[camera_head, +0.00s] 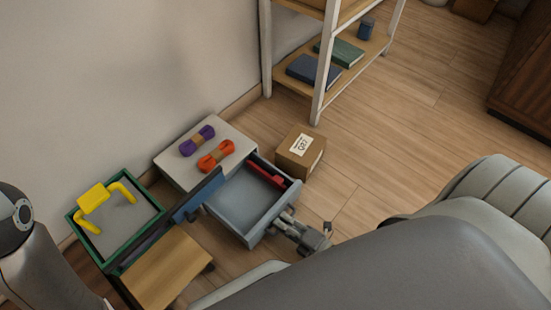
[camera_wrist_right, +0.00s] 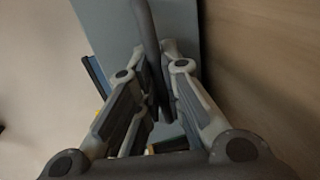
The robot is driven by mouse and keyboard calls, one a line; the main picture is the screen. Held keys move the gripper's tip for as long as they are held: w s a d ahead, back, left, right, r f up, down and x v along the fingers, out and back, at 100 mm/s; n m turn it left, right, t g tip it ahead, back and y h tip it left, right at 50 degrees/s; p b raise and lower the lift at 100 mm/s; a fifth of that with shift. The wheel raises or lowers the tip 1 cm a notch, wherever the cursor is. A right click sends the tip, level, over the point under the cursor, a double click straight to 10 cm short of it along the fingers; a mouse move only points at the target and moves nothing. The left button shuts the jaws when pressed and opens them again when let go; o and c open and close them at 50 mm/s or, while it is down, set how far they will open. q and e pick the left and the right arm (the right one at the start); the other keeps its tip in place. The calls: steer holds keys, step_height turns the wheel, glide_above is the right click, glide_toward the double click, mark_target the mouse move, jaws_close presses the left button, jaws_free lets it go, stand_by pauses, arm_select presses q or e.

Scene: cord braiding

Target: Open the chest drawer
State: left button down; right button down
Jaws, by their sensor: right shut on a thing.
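The small chest (camera_head: 175,168) stands by the wall with a light grey top. Its blue-grey drawer (camera_head: 240,203) is pulled well out, and a red item (camera_head: 268,173) lies inside at the back right. My right gripper (camera_head: 291,222) is at the drawer's front. In the right wrist view, my right gripper (camera_wrist_right: 157,75) is shut on the dark bar handle (camera_wrist_right: 150,40) in front of the grey drawer front (camera_wrist_right: 190,25). My left arm enters at the left edge of the head view; its gripper is not visible.
A purple cord bundle (camera_head: 197,140) and an orange cord bundle (camera_head: 216,155) lie on the chest top. A cardboard box (camera_head: 300,151) stands right of the drawer. A green-rimmed bin (camera_head: 150,190) with a yellow item (camera_head: 95,198) is at left. Open floor lies right.

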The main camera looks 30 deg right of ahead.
steer(key=shift+s+d, duration=0.1)
steer(key=shift+s, duration=0.1)
steer(key=c, duration=1.5)
jaws_free()
steer(key=shift+c, duration=0.2)
steer(key=v, duration=1.2)
